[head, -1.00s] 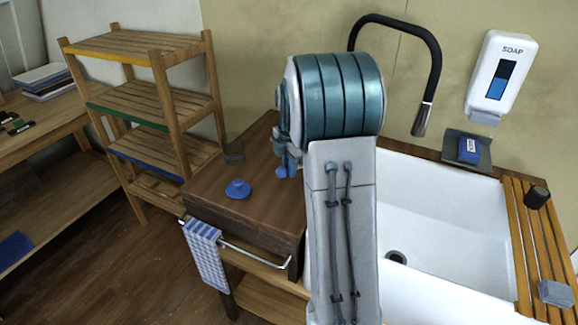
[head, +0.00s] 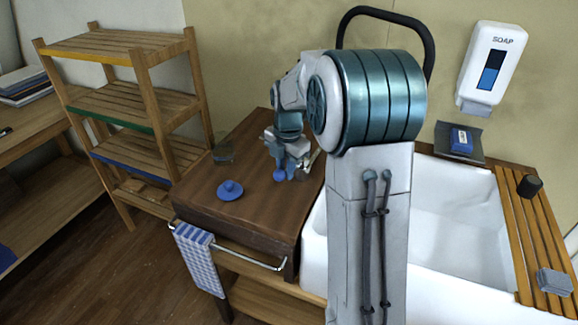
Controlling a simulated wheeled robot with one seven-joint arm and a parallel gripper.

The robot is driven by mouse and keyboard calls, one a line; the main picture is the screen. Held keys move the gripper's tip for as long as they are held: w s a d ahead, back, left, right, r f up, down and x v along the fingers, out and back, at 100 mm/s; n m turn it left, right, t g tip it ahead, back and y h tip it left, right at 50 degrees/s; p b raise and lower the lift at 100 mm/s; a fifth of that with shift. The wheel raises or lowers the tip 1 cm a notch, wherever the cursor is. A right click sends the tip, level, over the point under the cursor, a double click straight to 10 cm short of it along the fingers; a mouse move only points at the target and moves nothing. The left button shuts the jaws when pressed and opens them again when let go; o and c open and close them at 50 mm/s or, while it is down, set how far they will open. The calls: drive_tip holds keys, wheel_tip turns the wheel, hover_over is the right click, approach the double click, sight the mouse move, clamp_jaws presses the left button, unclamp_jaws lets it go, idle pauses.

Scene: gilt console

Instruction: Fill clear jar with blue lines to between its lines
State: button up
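A clear jar (head: 223,153) stands at the back left of the dark wooden counter. It is see-through and small here; I cannot make out its lines or any contents. A blue lid-like disc with a knob (head: 230,190) lies on the counter in front of the jar. My gripper (head: 286,175) is over the counter to the right of both, apart from them, with its blue tips low. My arm partly blocks the view, and I cannot tell whether the fingers are apart or hold anything.
A white sink (head: 465,225) lies right of the counter (head: 240,222). A soap dispenser (head: 490,68) hangs on the wall above a blue soap block (head: 461,139). A slatted shelf (head: 125,95) stands left; a checked towel (head: 198,255) hangs in front.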

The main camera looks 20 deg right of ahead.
drive_tip(key=shift+o, duration=0.8)
drive_tip(key=shift+s+a, duration=0.1)
drive_tip(key=shift+a, duration=0.5)
drive_tip(key=shift+d, duration=0.45)
drive_tip(key=shift+r, duration=0.25)
wheel_tip(320, 180, up, 13)
drive_tip(key=shift+s+r, duration=0.15)
drive_tip(key=shift+s, duration=0.2)
drive_tip(key=s+a+f+m, duration=0.2)
drive_tip(key=s+f+m, duration=0.1)
drive_tip(key=s+m, duration=0.5)
drive_tip(key=s+a+f+m+t, duration=0.1)
drive_tip(key=s+a+f+m, duration=0.1)
drive_tip(key=s+m, duration=0.6)
drive_tip(key=s+a+f+m+t, duration=0.1)
drive_tip(key=s+a+f+m, duration=0.1)
drive_tip(key=s+f+m, duration=0.2)
drive_tip(key=shift+s+a+f+m, duration=0.3)
drive_tip(key=shift+s+m, duration=1.6)
drive_tip(key=shift+s, duration=0.5)
